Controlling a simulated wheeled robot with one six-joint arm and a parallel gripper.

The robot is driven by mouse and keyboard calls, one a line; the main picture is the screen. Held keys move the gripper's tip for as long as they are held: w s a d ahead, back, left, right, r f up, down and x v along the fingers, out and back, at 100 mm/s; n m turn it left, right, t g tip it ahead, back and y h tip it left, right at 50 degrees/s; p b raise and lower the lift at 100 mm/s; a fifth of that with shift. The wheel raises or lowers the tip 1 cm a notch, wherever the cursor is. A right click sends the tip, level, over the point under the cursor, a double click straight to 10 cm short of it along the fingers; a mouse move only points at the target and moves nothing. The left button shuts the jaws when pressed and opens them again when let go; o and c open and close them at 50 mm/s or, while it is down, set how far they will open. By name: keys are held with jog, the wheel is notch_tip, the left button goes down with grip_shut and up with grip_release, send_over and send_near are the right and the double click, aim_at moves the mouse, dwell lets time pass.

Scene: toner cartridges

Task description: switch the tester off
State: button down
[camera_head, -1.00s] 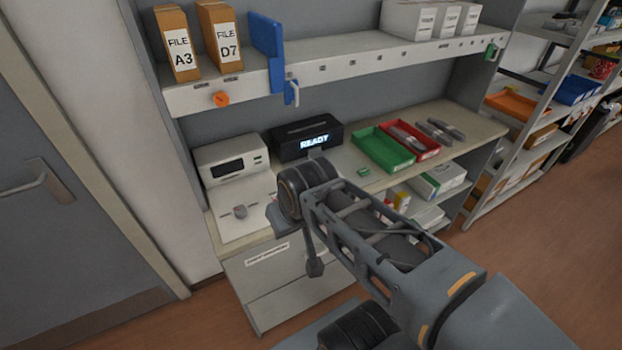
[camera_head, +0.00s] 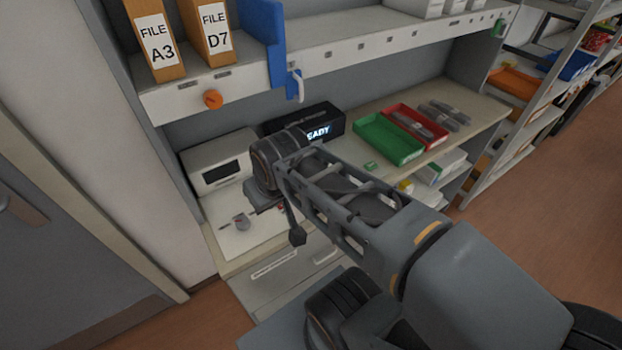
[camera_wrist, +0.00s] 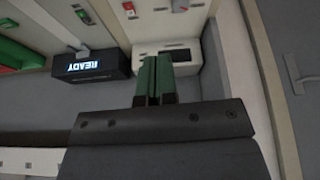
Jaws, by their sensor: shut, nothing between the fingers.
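A black box (camera_head: 318,122) with a lit READY display stands at the back of the worktop; my arm covers part of its front. The wrist view shows the box (camera_wrist: 90,68) upside down, with READY still lit. No label shows which one is the tester. In the wrist view my gripper (camera_wrist: 154,58) has its green fingers shut and empty, overlapping the white unit (camera_wrist: 145,48). Their distance from it is unclear.
A shelf (camera_head: 345,50) with an orange knob (camera_head: 212,99), file boxes (camera_head: 208,30) and a blue bracket (camera_head: 265,40) overhangs the worktop. Green (camera_head: 385,140) and red (camera_head: 418,124) trays lie to the right. A grey door (camera_head: 50,240) stands at left.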

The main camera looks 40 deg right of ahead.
jog(key=w+d+f+n+g+b, duration=0.1)
jog(key=w+d+f+n+b, duration=0.3)
jog(key=w+d+n, duration=0.2)
jog(key=w+d+f+n+g+b, duration=0.2)
jog(key=w+d+f+n+b, duration=0.2)
jog(key=w+d+n, duration=0.3)
jog(key=d+n, duration=0.4)
jog(key=d, duration=0.4)
jog(key=shift+d, duration=0.3)
jog(key=shift+f, duration=0.15)
jog(key=f, duration=0.4)
jog(key=w+f, duration=0.1)
jog(key=f, duration=0.4)
jog(key=f+p, duration=0.1)
jog(key=f, duration=0.3)
jog(key=shift+w+f, duration=0.3)
jog(key=shift+f, duration=0.1)
